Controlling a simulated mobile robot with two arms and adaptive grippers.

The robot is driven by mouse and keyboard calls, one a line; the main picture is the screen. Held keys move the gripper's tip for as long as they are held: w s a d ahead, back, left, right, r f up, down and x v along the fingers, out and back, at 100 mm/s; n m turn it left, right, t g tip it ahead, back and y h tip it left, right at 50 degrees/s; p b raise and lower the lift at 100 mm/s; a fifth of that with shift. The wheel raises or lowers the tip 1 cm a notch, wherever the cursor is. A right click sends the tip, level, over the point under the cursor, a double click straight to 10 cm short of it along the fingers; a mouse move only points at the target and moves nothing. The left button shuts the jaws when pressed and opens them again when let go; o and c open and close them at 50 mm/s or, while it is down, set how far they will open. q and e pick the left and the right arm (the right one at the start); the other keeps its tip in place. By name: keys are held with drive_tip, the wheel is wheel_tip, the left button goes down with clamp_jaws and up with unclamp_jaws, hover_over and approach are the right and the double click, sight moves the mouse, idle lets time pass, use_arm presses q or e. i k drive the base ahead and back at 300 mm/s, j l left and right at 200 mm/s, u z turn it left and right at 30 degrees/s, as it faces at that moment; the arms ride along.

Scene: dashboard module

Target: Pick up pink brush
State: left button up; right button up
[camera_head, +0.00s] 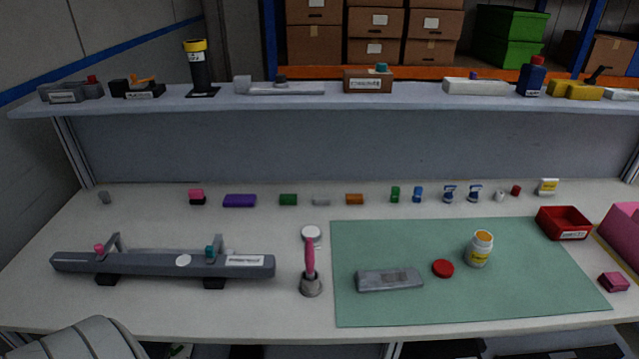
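The pink brush (310,260) stands upright in a small grey round holder (311,286) on the white table, just left of the green mat. Its pink handle points up, and its lower end is hidden inside the holder. Neither my left nor my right gripper shows in the head view.
A long dark grey dashboard module (140,263) lies to the left. The green mat (450,306) bears a grey block (390,279), a red lid (443,268) and an open yellow-labelled jar (479,249). The table front is clear.

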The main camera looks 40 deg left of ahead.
sight(310, 254)
drive_tip(key=u, duration=1.2)
